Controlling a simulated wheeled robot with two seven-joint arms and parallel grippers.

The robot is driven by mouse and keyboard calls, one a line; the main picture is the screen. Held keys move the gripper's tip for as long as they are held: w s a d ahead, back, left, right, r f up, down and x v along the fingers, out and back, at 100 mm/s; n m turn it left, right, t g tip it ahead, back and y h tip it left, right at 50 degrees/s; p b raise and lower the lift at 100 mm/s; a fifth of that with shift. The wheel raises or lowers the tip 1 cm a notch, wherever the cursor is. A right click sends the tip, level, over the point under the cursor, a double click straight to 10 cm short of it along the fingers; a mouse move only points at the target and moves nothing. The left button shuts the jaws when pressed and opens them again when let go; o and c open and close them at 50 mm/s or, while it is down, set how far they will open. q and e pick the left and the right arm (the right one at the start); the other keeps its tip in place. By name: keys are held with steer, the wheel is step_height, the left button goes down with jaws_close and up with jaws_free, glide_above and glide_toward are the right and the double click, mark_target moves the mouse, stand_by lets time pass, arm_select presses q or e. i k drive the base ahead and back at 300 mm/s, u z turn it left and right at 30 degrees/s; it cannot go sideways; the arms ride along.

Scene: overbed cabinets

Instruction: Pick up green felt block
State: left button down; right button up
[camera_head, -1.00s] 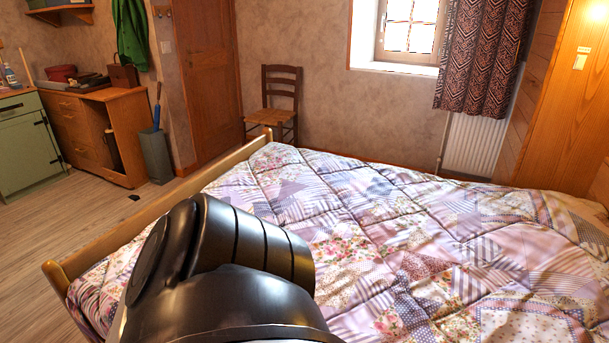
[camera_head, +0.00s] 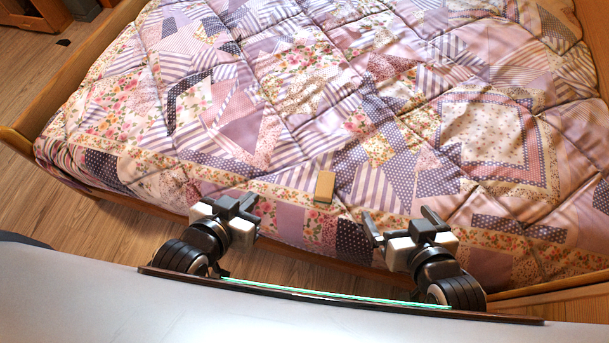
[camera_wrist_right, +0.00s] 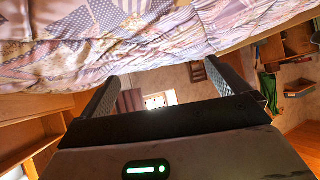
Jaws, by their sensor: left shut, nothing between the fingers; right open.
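A small tan block (camera_head: 325,186) with a browner near side lies on the quilt near the bed's front edge. I see no green on it in the head view. My left gripper (camera_head: 247,203) is shut and empty, left of the block and closer to me. My right gripper (camera_head: 402,222) is open and empty, right of the block and closer to me. Neither gripper touches the block. The right wrist view shows the right gripper's two fingers (camera_wrist_right: 168,84) spread apart with nothing between them; I cannot make out the block there.
The patchwork quilt (camera_head: 210,110) covers the bed and is mostly clear around the block. A wooden bed rail (camera_head: 40,100) runs along the left. Wooden floor (camera_head: 90,230) shows at the lower left. A wooden surface (camera_head: 550,302) is at the lower right.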

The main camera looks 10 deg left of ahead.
mark_target(324, 193)
steer(key=z, duration=0.9)
steer(key=k, duration=0.4)
steer(key=u, duration=1.5)
steer(key=i, duration=0.2)
steer(key=z, duration=0.85)
steer(key=k, duration=0.45)
steer(key=u, duration=1.25)
steer(key=i, duration=0.7)
steer(key=z, duration=1.75)
